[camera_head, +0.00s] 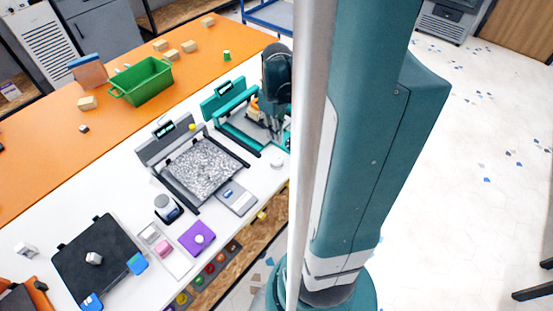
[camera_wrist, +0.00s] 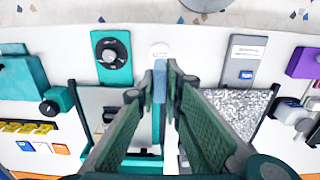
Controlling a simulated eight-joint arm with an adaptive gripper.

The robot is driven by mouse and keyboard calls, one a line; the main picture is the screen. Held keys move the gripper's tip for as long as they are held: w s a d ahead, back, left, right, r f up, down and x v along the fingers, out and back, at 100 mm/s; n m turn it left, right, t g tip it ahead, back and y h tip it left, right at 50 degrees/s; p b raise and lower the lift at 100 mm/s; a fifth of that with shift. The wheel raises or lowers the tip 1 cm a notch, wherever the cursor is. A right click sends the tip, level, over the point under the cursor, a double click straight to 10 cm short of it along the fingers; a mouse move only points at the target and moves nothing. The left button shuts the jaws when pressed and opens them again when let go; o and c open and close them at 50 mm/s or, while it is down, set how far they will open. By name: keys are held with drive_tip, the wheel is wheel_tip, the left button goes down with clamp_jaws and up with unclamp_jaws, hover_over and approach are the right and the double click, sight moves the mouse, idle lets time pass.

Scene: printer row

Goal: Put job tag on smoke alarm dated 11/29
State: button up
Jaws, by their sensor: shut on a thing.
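My gripper (camera_wrist: 160,75) points down at the teal-framed station; in the head view it shows (camera_head: 275,132) beside the arm column. Its fingers are closed on a thin blue-grey piece (camera_wrist: 159,84), seen edge-on, possibly the job tag. A small white round thing (camera_wrist: 159,50) lies just beyond the fingertips, apart from them; it also shows in the head view (camera_head: 277,162). It may be a smoke alarm, but no date is readable. Other small whitish things sit on the purple block (camera_head: 189,230) and the black plate (camera_head: 79,276).
The teal-framed machine (camera_head: 222,98) and the grey-framed machine with a speckled bed (camera_head: 185,165) stand close together. A grey plate with a blue label (camera_wrist: 236,75) and a black dial (camera_wrist: 112,54) flank the gripper. A green crate (camera_head: 148,80) stands on the orange table.

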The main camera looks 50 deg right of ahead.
drive_tip(key=shift+f, duration=0.15)
hover_over(277, 159)
drive_tip(key=shift+w+f+b, duration=0.1)
drive_tip(key=shift+f+b, duration=0.35)
drive_tip(key=shift+f, duration=2.35)
drive_tip(key=shift+f+b, duration=0.35)
drive_tip(key=shift+f, duration=1.7)
drive_tip(key=shift+f, duration=0.15)
drive_tip(key=o, duration=0.7)
drive_tip(key=shift+r+p, duration=0.9)
drive_tip(key=shift+r, duration=5.25)
